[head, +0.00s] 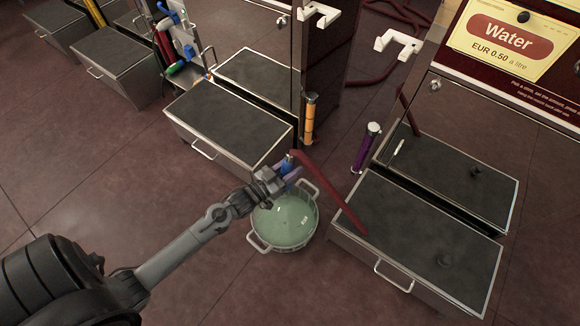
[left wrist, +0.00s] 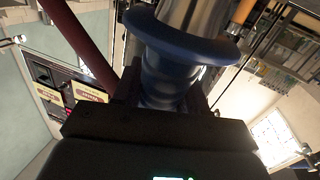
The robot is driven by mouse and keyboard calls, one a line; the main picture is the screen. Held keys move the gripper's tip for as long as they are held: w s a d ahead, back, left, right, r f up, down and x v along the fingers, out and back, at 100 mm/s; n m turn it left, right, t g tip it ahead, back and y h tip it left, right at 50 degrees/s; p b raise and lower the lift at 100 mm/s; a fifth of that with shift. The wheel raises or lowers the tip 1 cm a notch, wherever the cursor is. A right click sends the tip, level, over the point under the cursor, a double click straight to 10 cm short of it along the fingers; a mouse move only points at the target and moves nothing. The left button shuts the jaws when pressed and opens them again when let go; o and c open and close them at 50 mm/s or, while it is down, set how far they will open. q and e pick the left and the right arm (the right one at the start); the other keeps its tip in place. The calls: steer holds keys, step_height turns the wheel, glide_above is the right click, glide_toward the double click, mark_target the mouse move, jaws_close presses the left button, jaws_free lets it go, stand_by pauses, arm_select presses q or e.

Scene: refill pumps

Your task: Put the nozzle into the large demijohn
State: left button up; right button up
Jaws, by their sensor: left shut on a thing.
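The blue nozzle (head: 287,163) has a dark red hose (head: 328,190) running from it to the right-hand metal box. My left gripper (head: 277,181) is shut on the nozzle. In the left wrist view the jaws (left wrist: 163,92) clasp the nozzle's blue body (left wrist: 165,72), below a wide blue flange and a shiny metal part. The large demijohn (head: 283,226) is a pale green round vessel in a basket with two handles on the floor. The gripper and nozzle overlap its far rim in the head view. The demijohn's mouth and the nozzle's tip are hidden or unclear. My right gripper is out of view.
Dark-topped metal boxes stand left (head: 228,122) and right (head: 415,235) of the demijohn. An orange-handled thing (head: 309,112) and a purple one (head: 366,148) stand behind it. A Water sign (head: 512,42) is at upper right. The floor in front is clear.

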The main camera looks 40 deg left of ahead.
arm_select(q)
steer(key=shift+f+b, duration=1.5)
steer(key=shift+f, duration=1.15)
steer(key=o, duration=1.3)
steer(key=shift+c, duration=0.2)
steer(key=shift+s, duration=0.1)
